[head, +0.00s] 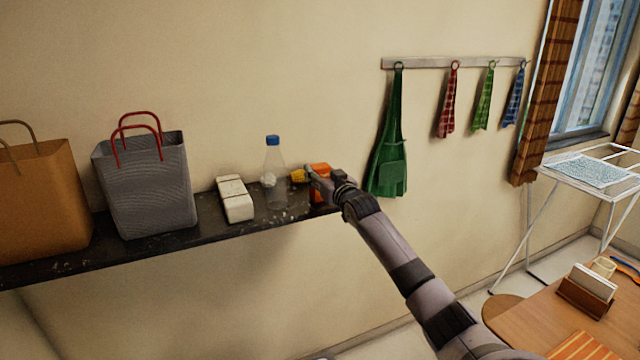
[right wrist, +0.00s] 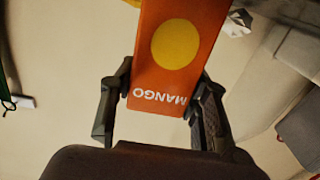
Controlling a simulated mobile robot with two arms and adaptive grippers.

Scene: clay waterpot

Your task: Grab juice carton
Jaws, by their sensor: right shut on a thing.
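The juice carton (head: 320,169) is orange and stands at the right end of a dark wall shelf in the head view, partly hidden by my right gripper (head: 318,184). In the right wrist view the carton (right wrist: 172,60) shows a yellow disc and the word MANGO, upside down. My right gripper (right wrist: 158,100) has one finger on each side of the carton and is shut on it. Whether the carton's base touches the shelf is hidden. My left gripper is not in view.
On the dark shelf (head: 150,246) stand a clear bottle with a blue cap (head: 274,170), a white carton-like pack (head: 235,198), a grey bag (head: 150,190) and a brown bag (head: 45,200). A small yellow item (head: 298,176) sits beside the carton. A green apron (head: 388,150) hangs to the right.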

